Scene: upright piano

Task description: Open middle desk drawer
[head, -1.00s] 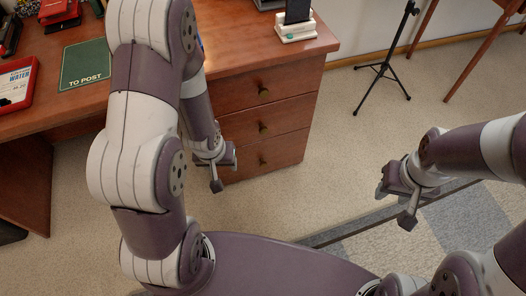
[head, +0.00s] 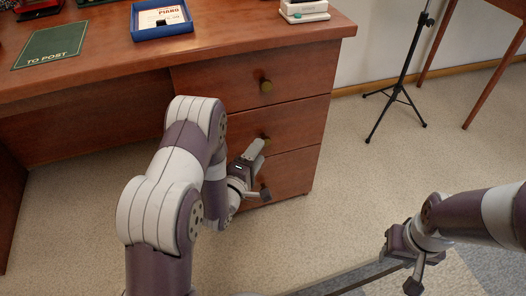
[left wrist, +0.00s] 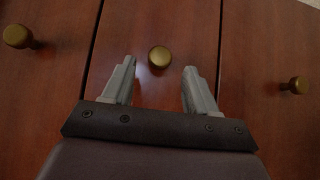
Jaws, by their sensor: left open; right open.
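The wooden desk has a stack of three drawers with round brass knobs. All three drawers look shut. The middle drawer (head: 308,118) shows in the head view, its knob partly behind my left gripper (head: 262,172). In the left wrist view, the middle drawer's knob (left wrist: 159,57) lies between the two open fingers, just ahead of their tips. The fingers do not visibly touch it. The other two drawers' knobs (left wrist: 17,36) (left wrist: 298,85) show to either side in this view. My right gripper (head: 402,265) is open and empty, away from the desk at the lower right.
The top drawer's knob (head: 266,86) is above my left gripper. On the desk top (head: 110,63) are a blue tray (head: 160,32) and a green "TO POST" mat (head: 52,46). A black stand (head: 400,75) is right of the desk. Carpet (head: 350,170) between is clear.

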